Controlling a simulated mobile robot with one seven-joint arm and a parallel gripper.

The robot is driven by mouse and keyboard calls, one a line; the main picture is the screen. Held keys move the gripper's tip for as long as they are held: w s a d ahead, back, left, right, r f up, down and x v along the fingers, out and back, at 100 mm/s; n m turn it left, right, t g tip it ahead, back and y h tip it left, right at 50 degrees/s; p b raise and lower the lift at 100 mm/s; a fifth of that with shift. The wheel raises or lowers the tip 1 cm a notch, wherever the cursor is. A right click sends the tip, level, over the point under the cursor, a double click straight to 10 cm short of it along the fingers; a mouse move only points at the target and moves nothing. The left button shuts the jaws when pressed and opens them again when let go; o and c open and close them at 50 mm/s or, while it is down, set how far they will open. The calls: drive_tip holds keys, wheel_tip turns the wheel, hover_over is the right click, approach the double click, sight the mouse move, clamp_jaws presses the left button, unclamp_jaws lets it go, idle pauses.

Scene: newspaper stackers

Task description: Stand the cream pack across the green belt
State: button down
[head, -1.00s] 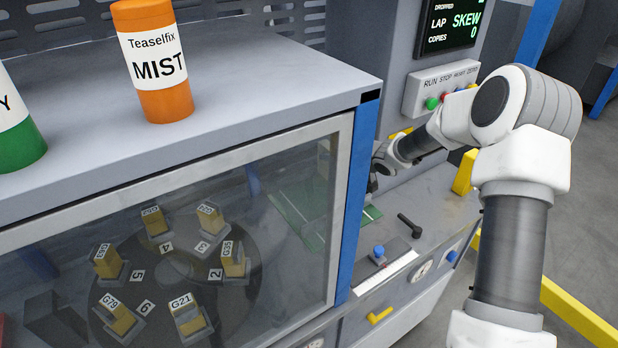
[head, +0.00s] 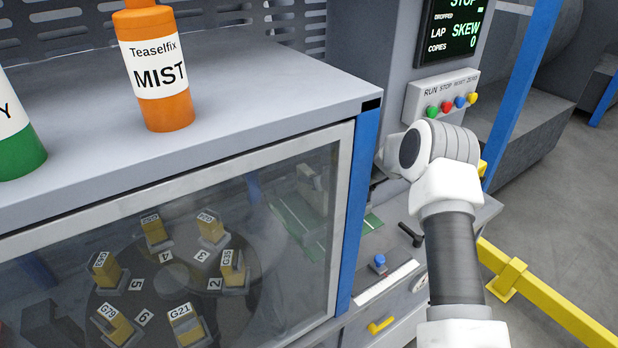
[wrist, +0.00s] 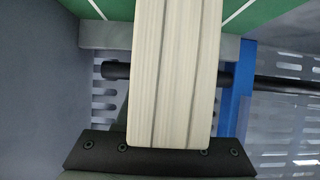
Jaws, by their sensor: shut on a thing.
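The cream pack (wrist: 175,70) fills the middle of the wrist view, a pale block with dark lengthwise lines. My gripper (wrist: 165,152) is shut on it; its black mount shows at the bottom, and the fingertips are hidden. The green belt (wrist: 272,14) with white lines shows behind the pack at the top. I cannot tell whether pack and belt touch. In the head view the green belt (head: 291,222) shows through the cabinet window. My arm reaches in behind the blue post, and the gripper and pack are not clear there.
A dark turntable (head: 245,292) with several labelled yellow blocks sits behind the window. An orange MIST bottle (head: 157,72) stands on the cabinet top. The blue post (head: 354,215) is close to my arm. A dark bar (wrist: 275,84) crosses behind the pack.

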drive_tip(key=shift+f, duration=0.1)
drive_tip(key=c, duration=0.5)
unclamp_jaws()
